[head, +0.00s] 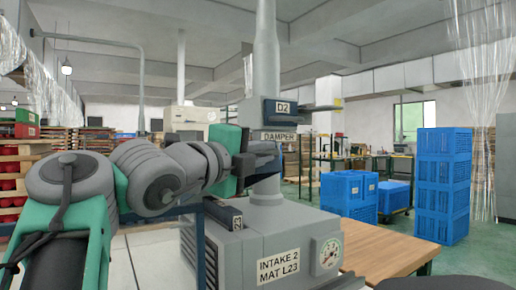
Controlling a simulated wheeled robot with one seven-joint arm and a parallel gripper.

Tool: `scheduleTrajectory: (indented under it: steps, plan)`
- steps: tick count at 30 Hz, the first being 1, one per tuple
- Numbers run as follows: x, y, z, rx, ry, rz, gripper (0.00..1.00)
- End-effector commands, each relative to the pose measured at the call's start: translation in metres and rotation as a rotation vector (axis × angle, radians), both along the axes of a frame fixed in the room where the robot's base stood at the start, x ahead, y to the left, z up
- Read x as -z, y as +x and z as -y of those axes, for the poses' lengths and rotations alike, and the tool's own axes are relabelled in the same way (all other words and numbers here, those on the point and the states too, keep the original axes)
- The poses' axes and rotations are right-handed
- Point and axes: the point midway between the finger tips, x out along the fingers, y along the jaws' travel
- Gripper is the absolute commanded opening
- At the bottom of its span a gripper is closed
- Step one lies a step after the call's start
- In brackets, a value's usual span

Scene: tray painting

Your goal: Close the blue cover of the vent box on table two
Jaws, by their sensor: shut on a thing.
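The vent box (213,246) is a grey louvred box with a plate reading "INTAKE 2 MAT L23" and a round gauge (330,253). A dark blue upright strip at its left side may be the cover; only a narrow part shows, so I cannot tell how far it is open. A dark blue block marked D2 (284,110) sits on the pipe above a "DAMPER" plate (285,135). My gripper (268,155) is in front of the pipe, just below that plate. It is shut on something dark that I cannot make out.
The grey pipe (266,60) rises from the box top. A small dark unit (236,219) stands on the box near the front. The wooden table (385,249) is clear to the right. Blue crates (443,185) stand beyond it. My arm blocks the left.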

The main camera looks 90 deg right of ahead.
Motion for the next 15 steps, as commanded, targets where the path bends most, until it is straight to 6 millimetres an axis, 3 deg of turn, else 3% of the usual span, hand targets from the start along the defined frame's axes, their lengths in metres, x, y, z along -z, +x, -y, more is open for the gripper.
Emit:
scheduleTrajectory:
  steps: [7, 8, 15]
  plan:
    - [-0.0003, 0.0005, -0.0003, -0.001, 0.0, 0.0, 0.0]
    - [-0.0003, 0.0005, -0.0003, -0.001, 0.0, 0.0, 0.12]
    - [-0.0004, 0.0006, -0.0002, -0.001, 0.0, 0.0, 0.32]
